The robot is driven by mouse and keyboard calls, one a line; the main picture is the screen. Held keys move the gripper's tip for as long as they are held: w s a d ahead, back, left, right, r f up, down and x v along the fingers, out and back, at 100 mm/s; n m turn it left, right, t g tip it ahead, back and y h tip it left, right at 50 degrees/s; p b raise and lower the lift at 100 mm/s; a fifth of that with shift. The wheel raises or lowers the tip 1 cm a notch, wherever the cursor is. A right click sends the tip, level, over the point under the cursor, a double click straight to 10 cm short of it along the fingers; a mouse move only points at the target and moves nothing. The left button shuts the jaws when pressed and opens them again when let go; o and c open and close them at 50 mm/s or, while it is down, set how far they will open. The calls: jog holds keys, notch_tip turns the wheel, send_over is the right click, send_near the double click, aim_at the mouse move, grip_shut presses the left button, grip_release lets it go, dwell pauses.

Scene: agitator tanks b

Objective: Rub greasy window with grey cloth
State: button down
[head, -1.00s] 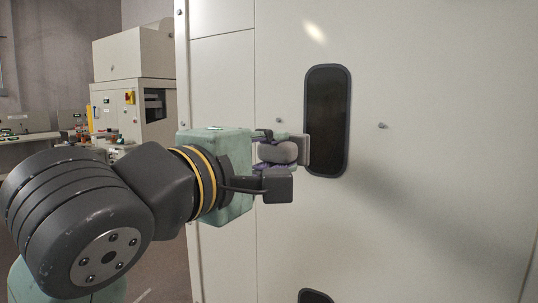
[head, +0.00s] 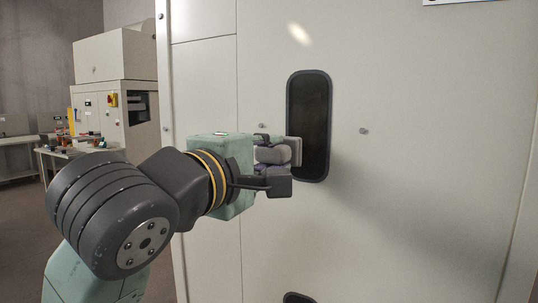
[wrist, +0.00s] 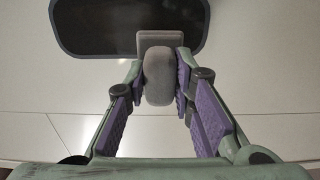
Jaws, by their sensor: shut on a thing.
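The window (head: 313,125) is a tall dark pane with rounded corners and a dark frame, set in a pale cabinet front. It shows in the wrist view (wrist: 95,25) as a dark band at the top. My gripper (head: 277,165) is at the window's lower left edge. In the wrist view its purple-padded fingers (wrist: 163,85) are shut on a grey block-like thing with a flat end plate, likely the grey cloth (wrist: 157,78). The flat end (head: 297,151) overlaps the window's edge. I cannot tell whether it touches the glass.
The pale cabinet (head: 430,220) fills the right side, with small knobs such as one (head: 363,130) right of the window. A second dark opening (head: 297,298) is low down. A bench (head: 85,155) and a machine (head: 115,90) stand at the back left.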

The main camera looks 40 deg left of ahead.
jog(key=shift+x, duration=1.1)
jog(key=shift+d, duration=0.1)
